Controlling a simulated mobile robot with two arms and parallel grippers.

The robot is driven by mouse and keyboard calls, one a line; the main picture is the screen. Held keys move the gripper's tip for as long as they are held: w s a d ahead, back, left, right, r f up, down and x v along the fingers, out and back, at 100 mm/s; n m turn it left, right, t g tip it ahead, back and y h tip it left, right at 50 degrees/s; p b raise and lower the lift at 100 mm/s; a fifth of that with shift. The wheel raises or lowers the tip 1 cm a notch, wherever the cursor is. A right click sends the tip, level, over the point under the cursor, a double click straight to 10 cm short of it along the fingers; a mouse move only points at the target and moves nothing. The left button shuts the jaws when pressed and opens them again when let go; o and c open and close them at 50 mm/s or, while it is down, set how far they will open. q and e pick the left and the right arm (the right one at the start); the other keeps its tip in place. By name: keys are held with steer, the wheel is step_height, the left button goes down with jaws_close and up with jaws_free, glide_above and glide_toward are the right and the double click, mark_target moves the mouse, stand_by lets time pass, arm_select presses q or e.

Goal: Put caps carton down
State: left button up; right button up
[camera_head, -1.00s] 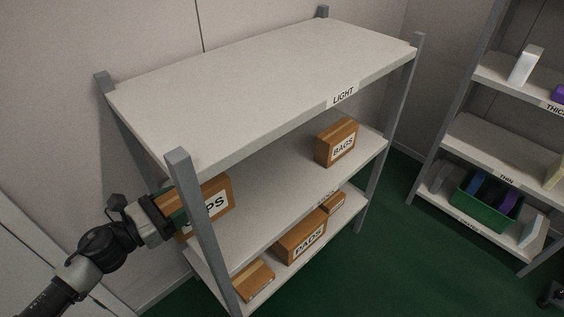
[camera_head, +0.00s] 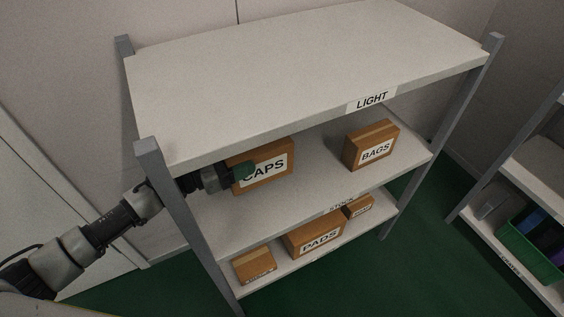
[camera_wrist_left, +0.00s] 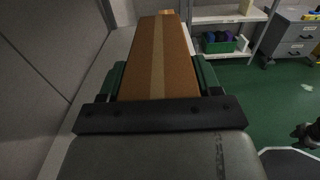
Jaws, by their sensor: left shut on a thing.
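The caps carton (camera_head: 275,166) is a brown box with a white CAPS label, at the left part of the middle shelf (camera_head: 322,178), under the top board. My left gripper (camera_head: 243,172) reaches in past the left front post and is shut on the caps carton. In the left wrist view the taped carton (camera_wrist_left: 158,60) lies between the green-padded fingers (camera_wrist_left: 158,88). I cannot tell whether the carton's underside touches the shelf.
A BAGS carton (camera_head: 371,145) stands to the right on the same shelf. The lower shelf holds a PADS carton (camera_head: 314,234) and smaller cartons (camera_head: 254,265). The LIGHT top board (camera_head: 310,65) is bare. A grey post (camera_head: 185,220) stands beside my arm. A green crate (camera_head: 531,250) sits on another rack.

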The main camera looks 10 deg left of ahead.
mark_target(242, 186)
arm_select(q)
steer(key=f, duration=0.5)
steer(key=shift+s+a+f+b, duration=0.15)
steer(key=shift+a+f+b, duration=0.1)
steer(key=shift+b, duration=0.1)
step_height(242, 186, down, 4)
steer(key=shift+f, duration=0.2)
arm_select(e)
steer(key=shift+s+a+f, duration=0.4)
steer(key=shift+a+f, duration=0.15)
steer(key=shift+a, duration=0.15)
arm_select(q)
steer(key=shift+b, duration=0.3)
steer(key=shift+f, duration=0.1)
steer(key=o, duration=1.1)
arm_select(e)
steer(key=shift+f, duration=0.15)
